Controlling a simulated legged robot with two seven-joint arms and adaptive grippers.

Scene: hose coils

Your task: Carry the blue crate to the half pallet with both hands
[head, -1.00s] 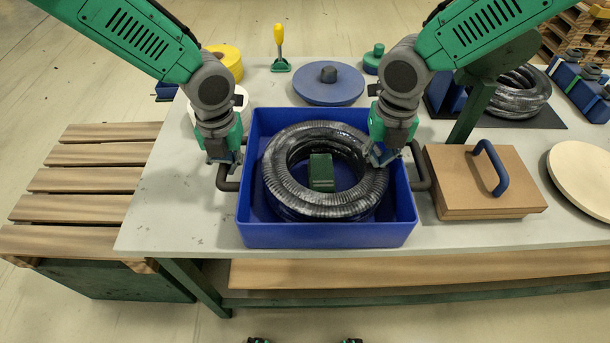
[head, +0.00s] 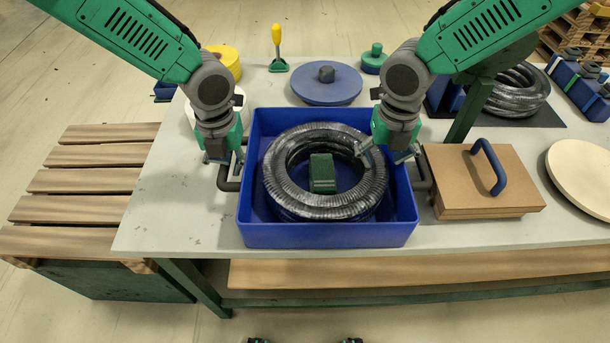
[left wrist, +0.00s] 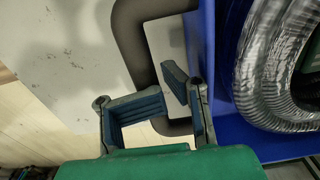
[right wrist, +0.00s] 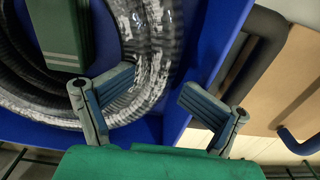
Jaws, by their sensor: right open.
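The blue crate (head: 325,235) stands on the table and holds a ribbed black hose coil (head: 325,205) and a green block (head: 322,172). It has a dark handle on its left (head: 228,186) and right (head: 424,170) sides. My left gripper (head: 228,158) is at the left handle; the left wrist view shows its fingers (left wrist: 167,95) partly closed over the handle, and whether they grip it is unclear. My right gripper (head: 385,158) is open above the crate's right wall, one finger over the coil; the right handle (right wrist: 248,65) lies beyond the other finger. A slatted wooden platform (head: 95,180), seemingly the half pallet, is left of the table.
A brown box with a blue handle (head: 470,195) stands just right of the crate. A blue disc (head: 327,88), a yellow-handled tool (head: 277,45) and a yellow roll (head: 225,62) are behind. The platform's slats are bare.

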